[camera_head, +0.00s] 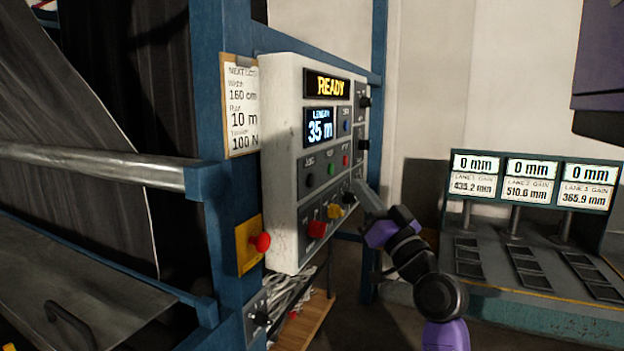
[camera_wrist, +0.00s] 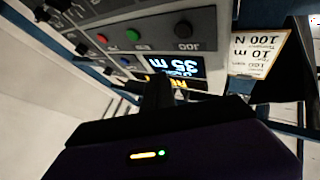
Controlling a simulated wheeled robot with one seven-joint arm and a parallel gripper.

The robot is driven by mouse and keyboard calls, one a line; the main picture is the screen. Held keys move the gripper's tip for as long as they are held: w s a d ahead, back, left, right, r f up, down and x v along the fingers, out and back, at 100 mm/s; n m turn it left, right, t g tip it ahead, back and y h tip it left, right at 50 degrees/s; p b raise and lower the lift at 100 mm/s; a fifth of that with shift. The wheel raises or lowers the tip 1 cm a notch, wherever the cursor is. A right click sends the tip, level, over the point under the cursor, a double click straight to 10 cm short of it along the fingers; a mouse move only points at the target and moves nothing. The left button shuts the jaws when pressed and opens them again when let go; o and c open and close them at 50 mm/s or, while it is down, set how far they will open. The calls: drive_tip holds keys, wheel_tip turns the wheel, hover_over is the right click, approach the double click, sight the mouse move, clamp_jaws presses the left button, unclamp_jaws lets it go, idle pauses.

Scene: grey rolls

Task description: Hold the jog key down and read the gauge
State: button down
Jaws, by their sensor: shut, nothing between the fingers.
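The jog key is a black round button (camera_head: 309,180) under a small JOG label, at the left of the control panel (camera_head: 284,150); it also shows upside down in the wrist view (camera_wrist: 183,30). The LENGTH display (camera_head: 319,128) reads 35 m, and the sign above it reads READY (camera_head: 327,86). My gripper (camera_head: 362,192) is shut and empty, at the panel's right side in the head view. In the wrist view its dark fingers (camera_wrist: 158,90) lie in front of the displays, away from the jog key. Whether they touch the panel is unclear.
A red emergency button (camera_head: 260,242) on a yellow plate sits low on the blue frame. A job note (camera_head: 240,105) hangs left of the panel. Red and yellow knobs are on the panel's lower part. A bench with lane gauges (camera_head: 530,180), each reading 0 mm, stands right.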

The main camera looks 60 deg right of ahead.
sight(311, 180)
drive_tip(key=w+p, duration=0.2)
drive_tip(key=w, duration=0.5)
drive_tip(key=shift+a, duration=0.25)
drive_tip(key=shift+w, duration=0.1)
idle(1.7)
drive_tip(key=shift+w, duration=0.35)
drive_tip(key=shift+w+a, duration=0.1)
drive_tip(key=shift+w, duration=0.35)
idle(4.4)
